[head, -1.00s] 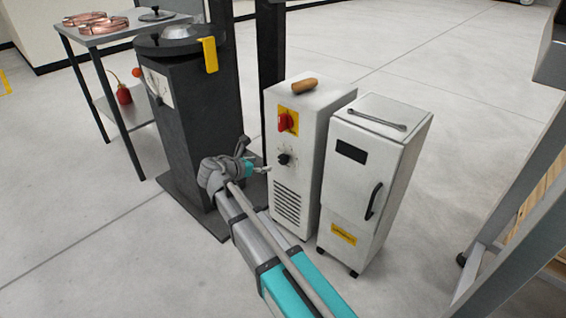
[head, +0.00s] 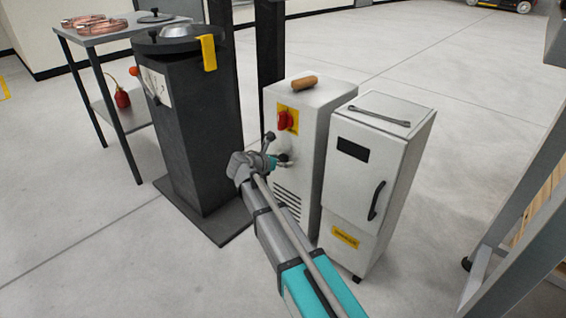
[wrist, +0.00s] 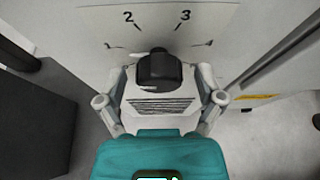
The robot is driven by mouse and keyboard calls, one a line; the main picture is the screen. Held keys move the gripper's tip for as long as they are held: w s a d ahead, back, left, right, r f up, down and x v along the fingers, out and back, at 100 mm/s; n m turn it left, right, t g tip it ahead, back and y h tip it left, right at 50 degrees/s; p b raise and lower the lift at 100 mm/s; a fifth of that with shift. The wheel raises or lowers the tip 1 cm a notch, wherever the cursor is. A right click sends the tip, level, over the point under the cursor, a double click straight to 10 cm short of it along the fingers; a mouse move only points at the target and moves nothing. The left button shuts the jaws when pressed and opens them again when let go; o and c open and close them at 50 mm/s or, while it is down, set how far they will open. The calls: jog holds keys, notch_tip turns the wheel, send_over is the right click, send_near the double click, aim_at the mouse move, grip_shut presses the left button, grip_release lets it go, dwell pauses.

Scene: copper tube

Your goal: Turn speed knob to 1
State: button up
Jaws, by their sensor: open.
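The black speed knob (wrist: 158,68) sits on a white dial plate (wrist: 215,22) with the numbers 2 and 3 showing above it in the wrist view. A pale mark shows at the left side of the knob; I cannot tell for certain which number the knob points to. The number 1 is not visible. My gripper (wrist: 160,80) is open, with one finger on each side of the knob; I cannot tell whether they touch it. In the head view my gripper (head: 282,159) is at the front of the white control cabinet (head: 311,165), below the red switch, and mostly covers the knob.
The red switch (head: 287,120) on its yellow plate is just above my gripper. A wooden handle (head: 305,83) lies on the cabinet top. A second white cabinet (head: 395,170) stands close on the right, and a dark machine column (head: 195,130) on the left.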

jog(key=c, duration=1.1)
jog(key=shift+c, duration=0.2)
jog(key=shift+m+y, duration=0.3)
jog(key=shift+m, duration=0.2)
jog(key=shift+d, duration=0.1)
jog(key=o, duration=1.1)
jog(key=shift+o, duration=0.2)
jog(key=shift+r, duration=0.1)
